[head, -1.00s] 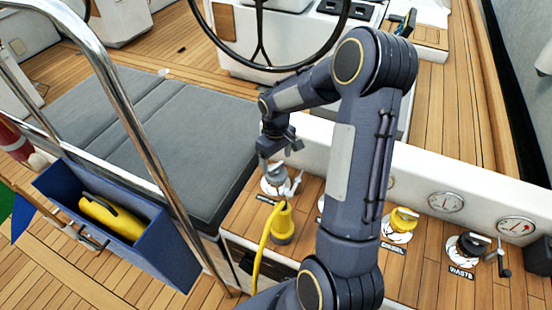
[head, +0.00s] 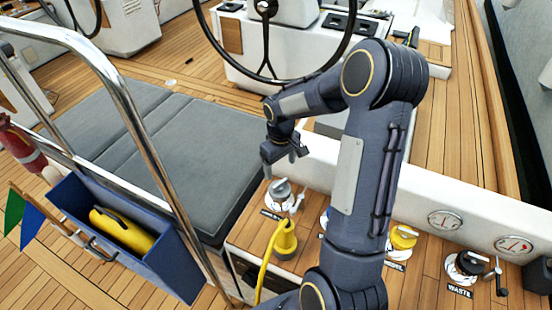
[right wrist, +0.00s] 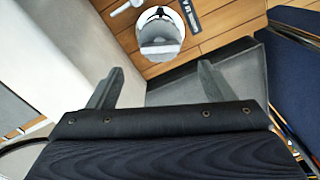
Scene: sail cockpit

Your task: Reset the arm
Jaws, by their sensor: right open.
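My right gripper (head: 283,163) is open and empty, held above the deck inlet with the grey cap (head: 281,191). The gripper and the cap are apart. In the right wrist view both fingers of the right gripper (right wrist: 158,82) are spread, with nothing between them. The grey cap (right wrist: 160,35) shows there beyond the fingertips, on its round shiny plate. My right arm is bent, with its elbow high at the right of centre in the head view. My left gripper is out of view.
A yellow plug (head: 285,240) with a yellow cable stands just in front of the grey cap. A yellow cap (head: 403,237) and a dark waste cap (head: 468,263) lie right. A steering wheel (head: 265,45) is behind. A steel rail (head: 130,110) and blue bin (head: 175,262) are left.

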